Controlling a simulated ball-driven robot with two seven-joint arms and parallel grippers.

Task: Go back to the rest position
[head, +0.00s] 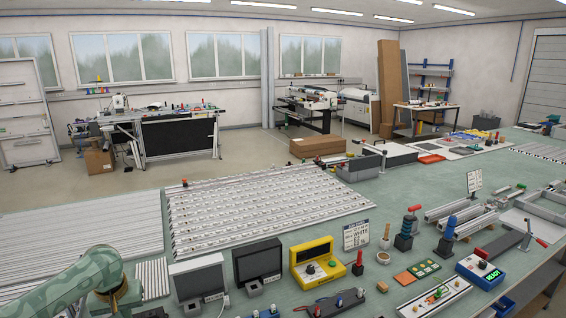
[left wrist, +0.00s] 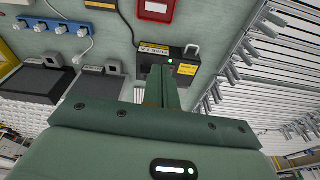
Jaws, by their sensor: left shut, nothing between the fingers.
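My left arm (head: 75,278) comes in at the lower left of the head view, a patterned green link ending in a dark and brass joint; its gripper is not visible there. In the left wrist view my left gripper (left wrist: 168,72) is green, its two fingers together with nothing between them. The fingertips point at a black box (left wrist: 186,68) with a yellow label and a small green light; I cannot tell the gap between them. My right gripper is in neither view.
The green bench (head: 395,205) carries a bed of aluminium profiles (head: 260,205), two dark-screened boxes (head: 197,277) (head: 257,262), a yellow device (head: 317,262) and a blue box (head: 480,272). In the left wrist view, a power strip (left wrist: 65,28) and profile racks (left wrist: 265,60) flank the gripper.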

